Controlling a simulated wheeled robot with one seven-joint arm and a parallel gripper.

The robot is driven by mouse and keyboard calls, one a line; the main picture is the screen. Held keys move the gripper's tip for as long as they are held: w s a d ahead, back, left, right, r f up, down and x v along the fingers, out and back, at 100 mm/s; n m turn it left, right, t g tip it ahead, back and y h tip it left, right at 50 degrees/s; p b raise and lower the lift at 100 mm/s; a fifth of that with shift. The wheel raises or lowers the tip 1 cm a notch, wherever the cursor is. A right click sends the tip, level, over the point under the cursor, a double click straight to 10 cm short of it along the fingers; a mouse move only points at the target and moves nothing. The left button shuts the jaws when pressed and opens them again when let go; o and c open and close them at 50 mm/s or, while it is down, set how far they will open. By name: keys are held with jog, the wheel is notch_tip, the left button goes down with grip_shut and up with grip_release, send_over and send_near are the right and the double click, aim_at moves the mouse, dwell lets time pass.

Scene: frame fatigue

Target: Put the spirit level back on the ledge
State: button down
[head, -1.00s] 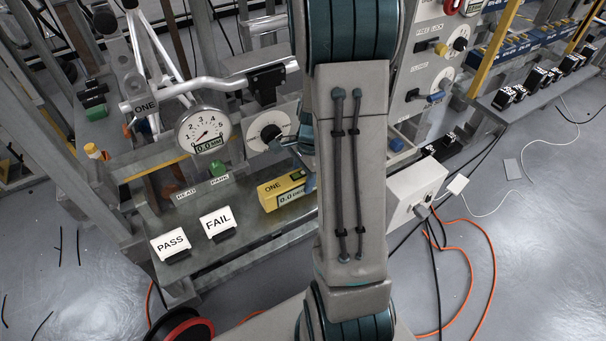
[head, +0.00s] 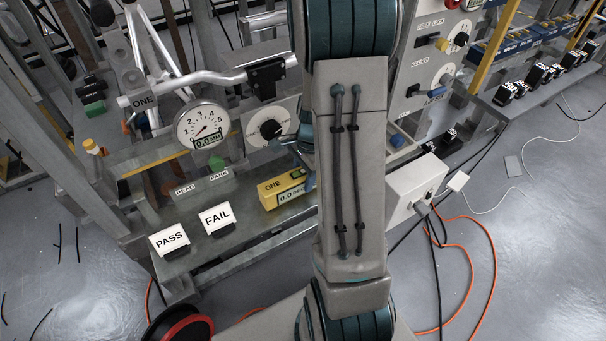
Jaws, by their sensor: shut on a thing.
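The spirit level is a yellow block (head: 270,196) marked ONE, with a small digital readout on its front. It is over the grey metal ledge (head: 240,246), to the right of the FAIL card, and looks about level. I cannot tell whether its underside touches the ledge. My gripper (head: 307,181) is at the level's right end and shut on it. My own arm covers most of the gripper and whatever lies just right of it.
PASS (head: 169,240) and FAIL (head: 216,218) cards stand on the ledge's left part. Behind are a round gauge (head: 203,126), a green button (head: 216,163) and a white dial (head: 270,128). A white box (head: 414,190) with cables is at right. Bare ledge shows in front of the level.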

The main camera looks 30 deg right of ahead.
jog(key=shift+f, duration=0.4)
jog(key=c, duration=0.7)
grip_release()
jog(key=r+p, duration=0.1)
jog(key=r, duration=0.3)
jog(key=d+r+p, duration=0.1)
jog(key=r, duration=0.4)
jog(key=d+r+p, duration=0.1)
jog(key=r, duration=0.3)
jog(key=shift+r, duration=0.35)
jog(key=s+a+r+n+t+p, duration=0.1)
jog(key=s+a+r+n+p, duration=0.3)
jog(key=r, duration=0.3)
jog(key=s+a+r+n+t+h+p, duration=0.1)
jog(key=s+a+r+n+p, duration=0.2)
jog(key=a+r+n+p, duration=0.2)
jog(key=s+a+r+n+p, duration=0.4)
jog(key=r+n, duration=0.3)
jog(key=r, duration=0.2)
jog(key=shift+s+a+r+n+t+h, duration=0.25)
jog(key=shift+s+a+n+t+h, duration=0.05)
jog(key=shift+a+n+t+h, duration=0.15)
